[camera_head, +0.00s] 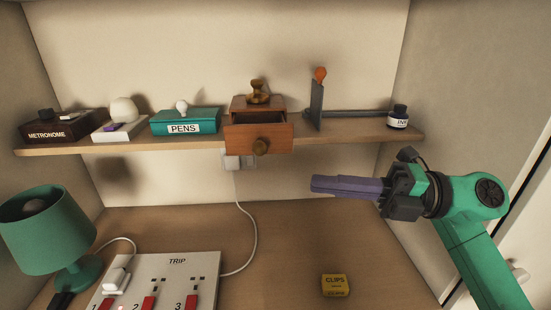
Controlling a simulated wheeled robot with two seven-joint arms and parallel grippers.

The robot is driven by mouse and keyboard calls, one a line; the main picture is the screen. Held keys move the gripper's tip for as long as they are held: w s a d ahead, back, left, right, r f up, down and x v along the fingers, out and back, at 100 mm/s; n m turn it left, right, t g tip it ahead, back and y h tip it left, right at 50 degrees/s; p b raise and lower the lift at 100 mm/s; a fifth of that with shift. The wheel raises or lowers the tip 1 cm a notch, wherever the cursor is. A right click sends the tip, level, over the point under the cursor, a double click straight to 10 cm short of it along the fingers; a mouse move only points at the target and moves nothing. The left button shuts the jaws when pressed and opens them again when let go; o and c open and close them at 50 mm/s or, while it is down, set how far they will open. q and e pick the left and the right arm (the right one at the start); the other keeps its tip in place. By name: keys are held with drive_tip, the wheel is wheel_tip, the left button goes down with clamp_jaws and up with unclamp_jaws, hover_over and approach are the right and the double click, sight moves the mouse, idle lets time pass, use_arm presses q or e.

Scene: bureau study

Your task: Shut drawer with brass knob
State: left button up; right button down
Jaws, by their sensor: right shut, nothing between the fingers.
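A small wooden box (240,104) stands on the shelf, with its drawer (238,139) pulled out toward me over the shelf's front edge. A round brass knob (261,147) is on the drawer's front. The inside of the drawer shows from above and looks dark; I cannot make out any contents. My right gripper (314,184) is shut and empty. In the picture it is below and to the right of the knob, apart from it, with its purple fingers pointing left. My left gripper is not in view.
The shelf (340,136) also holds a metronome box (50,134), a teal pens box (168,123), an upright plate with an orange knob (317,100) and an ink bottle (398,118). Below are a green lamp (45,230), a switch panel (165,265) and a clips box (335,285).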

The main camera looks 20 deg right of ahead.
sight(259, 132)
drive_tip(key=w+a+r+p, duration=0.1)
drive_tip(key=w+a+p, duration=0.5)
drive_tip(key=shift+w, duration=0.4)
drive_tip(key=shift+r, duration=0.15)
